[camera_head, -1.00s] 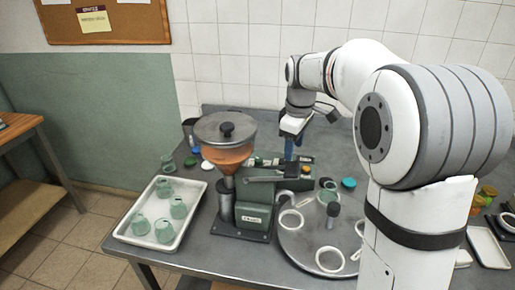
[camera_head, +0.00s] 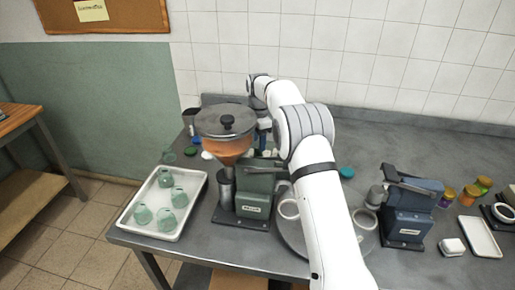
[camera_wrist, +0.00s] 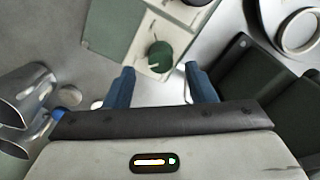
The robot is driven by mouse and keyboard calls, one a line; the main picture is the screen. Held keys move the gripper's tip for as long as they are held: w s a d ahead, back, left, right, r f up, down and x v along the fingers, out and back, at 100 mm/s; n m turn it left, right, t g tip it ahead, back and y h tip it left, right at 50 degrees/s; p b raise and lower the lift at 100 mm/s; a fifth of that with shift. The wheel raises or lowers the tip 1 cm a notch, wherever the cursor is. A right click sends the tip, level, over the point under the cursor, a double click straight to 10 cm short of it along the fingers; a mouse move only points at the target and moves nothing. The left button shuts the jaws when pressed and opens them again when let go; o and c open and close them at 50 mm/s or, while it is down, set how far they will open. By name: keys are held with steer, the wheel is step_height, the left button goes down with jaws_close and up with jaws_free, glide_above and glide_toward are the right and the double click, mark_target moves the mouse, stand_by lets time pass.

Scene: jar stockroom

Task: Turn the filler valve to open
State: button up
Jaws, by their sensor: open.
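The filler (camera_head: 258,190) is a green machine with a steel hopper (camera_head: 227,121) of orange contents. In the wrist view a round dark green knob (camera_wrist: 160,56), which looks like the valve, sits on a cream plate (camera_wrist: 135,40). A pale line on the knob runs roughly across the picture. My gripper (camera_wrist: 160,86) is open, with its two blue fingertips spread left and right of the knob's line, just short of it in the picture. I cannot tell whether they touch anything. In the head view, my arm and the hopper hide the knob and most of the gripper.
A white tray (camera_head: 197,206) with several green jars (camera_head: 165,178) stands left of the filler. A round grey turntable (camera_head: 296,236) with white rings lies right of it, partly behind my arm. A dark blue machine (camera_head: 408,212) stands further right. Metal cylinders (camera_wrist: 28,85) show at the wrist view's left.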

mark_target(258, 152)
steer(key=shift+f, duration=2.2)
steer(key=shift+c, duration=0.3)
steer(key=shift+r, duration=0.1)
steer(key=c, duration=0.9)
